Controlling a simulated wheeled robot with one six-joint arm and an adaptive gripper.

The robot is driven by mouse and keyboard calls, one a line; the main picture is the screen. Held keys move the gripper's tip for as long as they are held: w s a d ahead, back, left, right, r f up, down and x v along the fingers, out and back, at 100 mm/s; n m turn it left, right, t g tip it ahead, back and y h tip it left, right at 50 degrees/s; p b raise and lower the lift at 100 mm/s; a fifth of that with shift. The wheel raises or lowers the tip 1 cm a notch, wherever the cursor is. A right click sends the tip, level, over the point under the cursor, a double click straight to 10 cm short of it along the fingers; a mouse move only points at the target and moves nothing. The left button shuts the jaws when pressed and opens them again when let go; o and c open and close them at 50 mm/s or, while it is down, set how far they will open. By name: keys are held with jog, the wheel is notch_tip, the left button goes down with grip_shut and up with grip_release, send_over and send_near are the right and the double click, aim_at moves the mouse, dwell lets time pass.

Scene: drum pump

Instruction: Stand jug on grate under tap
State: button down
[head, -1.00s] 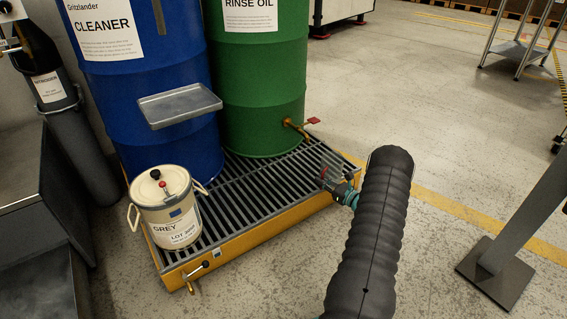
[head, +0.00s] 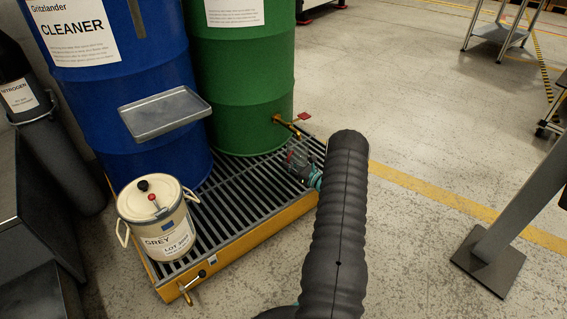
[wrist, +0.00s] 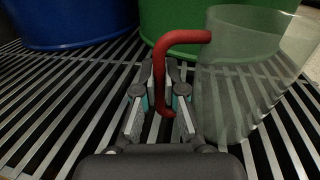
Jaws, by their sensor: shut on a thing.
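The clear jug (wrist: 245,75) with a red handle (wrist: 163,75) is upright on the right in the wrist view. My gripper (wrist: 162,95) is shut on the handle. In the head view the jug (head: 297,156) is small and partly hidden by my gripper (head: 312,176). It is over the right part of the grate (head: 235,200), in front of the green drum (head: 240,85). The brass tap (head: 287,122) with a red lever sits low on that drum, just above the jug in the picture. I cannot tell whether the jug's base touches the grate.
A cream GREY can (head: 158,222) stands on the grate's front left. A blue CLEANER drum (head: 120,70) with a grey shelf tray (head: 165,113) stands behind it. A grey post (head: 510,220) stands on the right. The floor between is clear.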

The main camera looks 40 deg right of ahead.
jog(key=shift+s+d, duration=0.15)
jog(key=shift+a, duration=0.25)
jog(key=shift+f, duration=0.2)
jog(key=c, duration=1.3)
grip_release()
jog(key=shift+o, duration=0.2)
jog(key=shift+r, duration=0.15)
